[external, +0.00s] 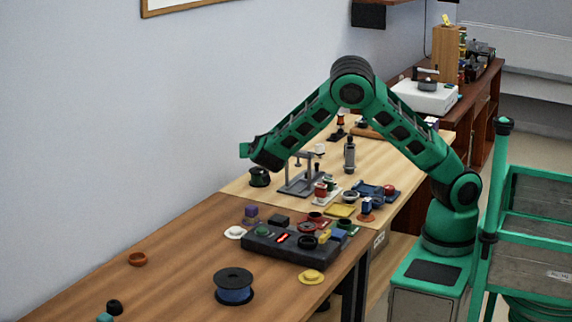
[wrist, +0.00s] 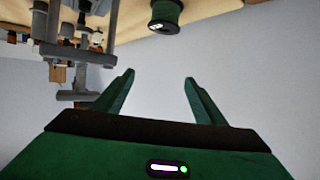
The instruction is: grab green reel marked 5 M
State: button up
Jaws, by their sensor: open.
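A green reel (wrist: 166,14) with dark flanges shows at the top of the wrist view, partly cut off by the frame edge. It bears a small white label that is too small to read. In the external view it is the dark green reel (external: 259,178) standing on the light wooden table near the wall. My gripper (wrist: 160,77) is open and empty, with the reel beyond its fingertips and apart from them. In the external view my gripper (external: 246,151) hangs above the reel, close to the wall.
A grey stand (external: 304,177) is just right of the reel and shows at the wrist view's upper left (wrist: 78,60). A dark panel (external: 290,246), small coloured parts and a blue reel (external: 234,287) lie nearer. The wall (external: 110,120) is close behind.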

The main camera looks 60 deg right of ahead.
send_near(259, 172)
jog(key=shift+w+d+f, duration=0.4)
jog(key=shift+d+f, duration=0.15)
jog(key=shift+f, duration=0.05)
jog(key=x, duration=0.5)
jog(key=shift+w+d, duration=0.15)
jog(key=shift+d, duration=0.05)
jog(key=shift+r+x, duration=0.2)
jog(key=shift+x, duration=2.35)
jog(key=c, duration=0.9)
